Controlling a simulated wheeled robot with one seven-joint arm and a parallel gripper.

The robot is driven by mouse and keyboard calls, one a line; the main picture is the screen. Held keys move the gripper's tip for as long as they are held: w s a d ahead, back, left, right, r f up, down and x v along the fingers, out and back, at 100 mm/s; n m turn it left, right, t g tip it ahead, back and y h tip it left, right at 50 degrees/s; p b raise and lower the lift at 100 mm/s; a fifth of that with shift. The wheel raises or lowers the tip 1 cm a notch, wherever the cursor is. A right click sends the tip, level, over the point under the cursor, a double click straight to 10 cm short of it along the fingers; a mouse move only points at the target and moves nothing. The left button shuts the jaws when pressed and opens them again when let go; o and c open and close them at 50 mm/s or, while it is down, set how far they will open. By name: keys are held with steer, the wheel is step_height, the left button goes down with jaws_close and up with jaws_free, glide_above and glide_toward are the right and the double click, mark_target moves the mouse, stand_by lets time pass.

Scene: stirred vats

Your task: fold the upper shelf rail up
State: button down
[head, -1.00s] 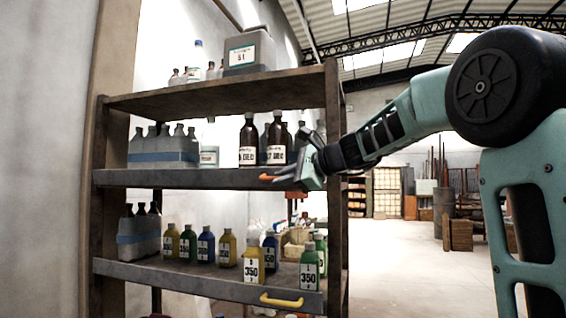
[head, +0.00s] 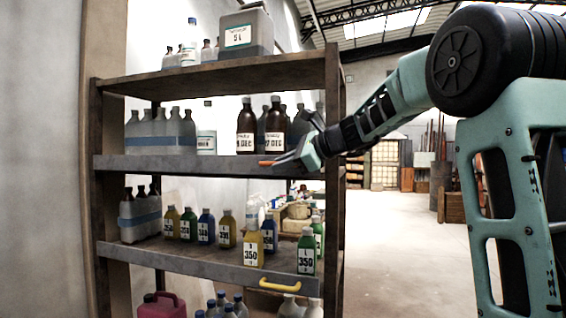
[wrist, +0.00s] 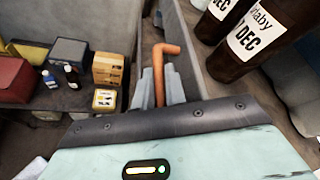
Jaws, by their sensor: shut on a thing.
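The upper shelf rail (head: 190,165) is a long grey bar along the front of the middle shelf, level with the board's edge; the bottles behind show above it. Its orange handle (head: 266,163) is near the right end. My gripper (head: 284,160) reaches in from the right and is shut on this handle. In the wrist view the orange handle (wrist: 168,49) stands between the two grey fingertips of my gripper (wrist: 160,88), with its bent end sticking out beyond them. The rail's right end is partly hidden by my gripper.
Two brown bottles (head: 246,128) stand close behind the rail. A lower grey rail (head: 180,265) with a yellow handle (head: 280,286) runs below, with coloured bottles (head: 253,245) behind it. The right shelf post (head: 333,190) is near my wrist. The floor (head: 400,240) to the right is clear.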

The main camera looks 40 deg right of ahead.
steer(key=shift+d, duration=0.1)
steer(key=c, duration=1.7)
jaws_free()
steer(key=b+v, duration=0.3)
steer(key=v, duration=1.4)
steer(key=shift+s+b, duration=0.15)
steer(key=shift+b, duration=0.25)
